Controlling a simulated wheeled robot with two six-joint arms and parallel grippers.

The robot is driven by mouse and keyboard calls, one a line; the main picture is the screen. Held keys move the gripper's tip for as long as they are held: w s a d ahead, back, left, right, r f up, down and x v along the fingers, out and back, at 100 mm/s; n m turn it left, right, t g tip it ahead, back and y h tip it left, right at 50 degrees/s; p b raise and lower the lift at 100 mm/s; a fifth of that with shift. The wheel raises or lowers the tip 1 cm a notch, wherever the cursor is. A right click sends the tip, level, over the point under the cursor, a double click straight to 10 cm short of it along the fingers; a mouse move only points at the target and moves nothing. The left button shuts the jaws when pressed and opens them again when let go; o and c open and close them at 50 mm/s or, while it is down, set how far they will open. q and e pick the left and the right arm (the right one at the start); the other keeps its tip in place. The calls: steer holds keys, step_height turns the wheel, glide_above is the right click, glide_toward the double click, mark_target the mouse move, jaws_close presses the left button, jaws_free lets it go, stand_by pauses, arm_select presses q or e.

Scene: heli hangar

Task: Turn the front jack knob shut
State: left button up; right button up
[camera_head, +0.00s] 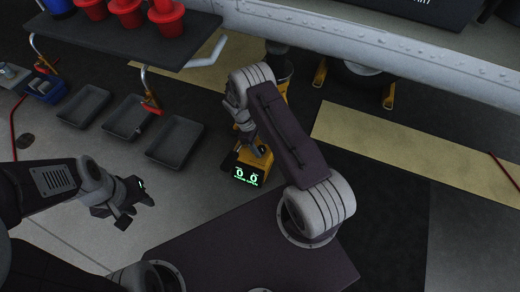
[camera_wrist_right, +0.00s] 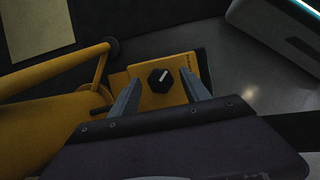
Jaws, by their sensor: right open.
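The front jack is yellow (camera_head: 254,163) and stands on the floor in the middle of the head view, partly hidden by my right arm. My left gripper (camera_head: 133,202) is away at the left, above the floor.
Several grey trays (camera_head: 174,141) lie on the floor at the left. A white beam (camera_head: 350,42) crosses the back. A yellow strip (camera_head: 400,150) marks the floor at the right.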

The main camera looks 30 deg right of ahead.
steer(key=shift+f, duration=0.15)
jaws_close()
steer(key=m+y+p, duration=0.1)
steer(key=m, duration=0.2)
steer(key=shift+d+g, duration=0.1)
steer(key=shift+g, duration=0.3)
steer(key=m+y, duration=0.1)
steer(key=m, duration=0.2)
steer(key=m+y+p, duration=0.1)
steer(key=m, duration=0.2)
steer(key=shift+d+m+y, duration=0.1)
steer(key=shift+m+y, duration=0.2)
steer(key=shift+m, duration=0.1)
steer(key=m+y+p, duration=0.1)
steer(key=m, duration=0.3)
steer(key=shift+s+d, duration=0.1)
steer(key=shift+s+m+t+y+p, duration=0.1)
steer(key=shift+m+t+y+p, duration=0.3)
steer(key=shift+m, duration=0.6)
steer(key=shift+m+t+y+p, duration=0.2)
steer(key=shift+m+y+p, duration=0.3)
steer(key=shift+m, duration=0.5)
